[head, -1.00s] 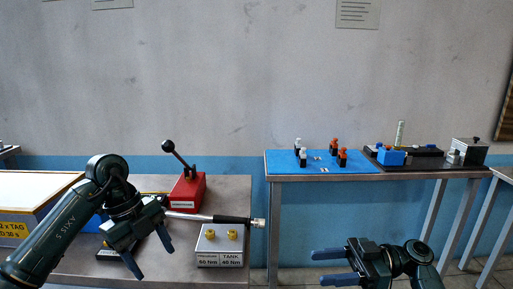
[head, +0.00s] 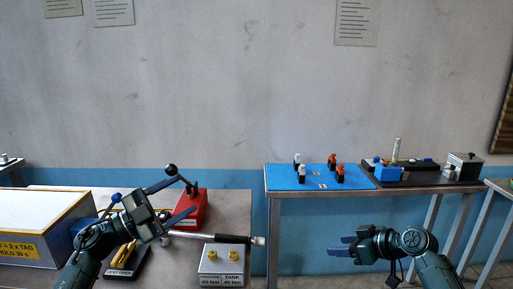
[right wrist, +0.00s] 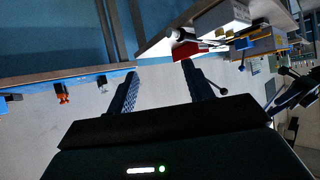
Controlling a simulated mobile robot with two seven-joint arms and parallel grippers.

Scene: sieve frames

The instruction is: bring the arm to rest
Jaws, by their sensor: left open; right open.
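My left gripper (head: 186,195) is open and empty in the head view. Its blue fingers point right, in front of the red box with the black-knobbed lever (head: 193,208) in the picture; whether they touch it I cannot tell. My right gripper (head: 330,246) is open and empty, pointing left in front of the gap below the blue-matted table. The right wrist view shows its two fingers (right wrist: 160,68) apart with nothing between them.
A torque wrench (head: 215,237) lies on the left bench, behind a grey block with two yellow knobs (head: 222,266). A yellow-labelled box (head: 40,225) stands at far left. The right table carries a blue mat (head: 285,181) with several small bottle-like pieces and a dark tray (head: 415,176).

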